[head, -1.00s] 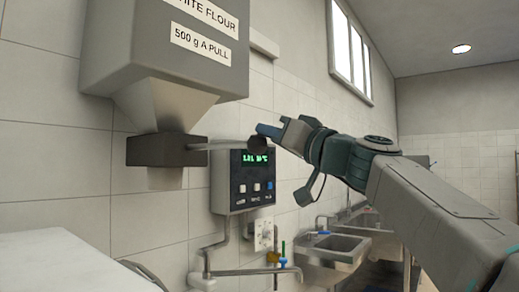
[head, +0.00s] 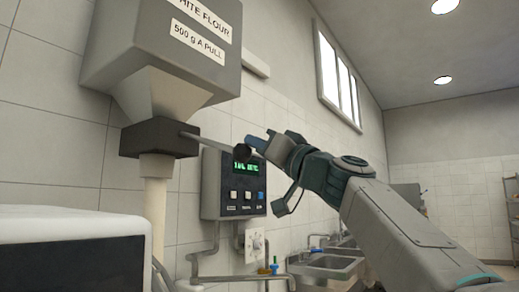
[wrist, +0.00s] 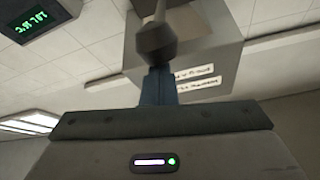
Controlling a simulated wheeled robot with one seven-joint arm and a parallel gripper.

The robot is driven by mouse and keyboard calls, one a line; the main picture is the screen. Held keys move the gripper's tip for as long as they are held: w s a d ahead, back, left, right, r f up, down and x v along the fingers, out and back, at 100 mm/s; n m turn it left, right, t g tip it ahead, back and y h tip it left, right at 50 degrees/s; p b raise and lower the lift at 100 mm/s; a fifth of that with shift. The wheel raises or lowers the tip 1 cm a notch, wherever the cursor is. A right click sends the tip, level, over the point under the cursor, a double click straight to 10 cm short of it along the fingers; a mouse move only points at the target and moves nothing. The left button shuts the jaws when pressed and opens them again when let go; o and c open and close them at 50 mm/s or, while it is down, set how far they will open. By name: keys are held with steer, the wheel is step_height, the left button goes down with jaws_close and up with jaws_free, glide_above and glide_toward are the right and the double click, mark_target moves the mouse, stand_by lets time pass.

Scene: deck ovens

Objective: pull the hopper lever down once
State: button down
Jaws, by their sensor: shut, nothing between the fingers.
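The hopper (head: 165,50) is a grey box marked white flour, 500 g a pull, on the wall at the upper left. From its dark outlet block (head: 160,138) a thin metal lever (head: 208,142) slants down to the right to a dark knob (head: 241,152). A pale column (head: 155,205), apparently flour, runs down below the block. My gripper (head: 254,143) is shut and empty, its blue fingertips at the knob, slightly above it in the head view. In the wrist view the knob (wrist: 157,42) lies just beyond the shut fingers (wrist: 158,85); contact seems likely.
A wall control box (head: 232,185) with a green display hangs just behind and below the knob. A white-topped appliance (head: 70,222) fills the lower left. Pipes and a sink (head: 325,265) stand lower right.

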steer(key=shift+w+a+f+b, duration=0.2)
steer(key=shift+a+f+b, duration=0.05)
steer(key=shift+f+b, duration=0.65)
steer(key=shift+w+a+f+b, duration=0.15)
steer(key=shift+a+f+b, duration=0.1)
steer(key=shift+f+b, duration=0.65)
steer(key=shift+w+a+f+b, duration=0.25)
steer(key=shift+f+b, duration=0.55)
steer(key=shift+f, duration=0.2)
step_height(320, 180, up, 5)
steer(key=d+p, duration=0.3)
steer(key=s+d+f+b, duration=0.5)
steer(key=f, duration=0.2)
steer(key=shift+s+d, duration=0.15)
steer(key=shift+s, duration=0.05)
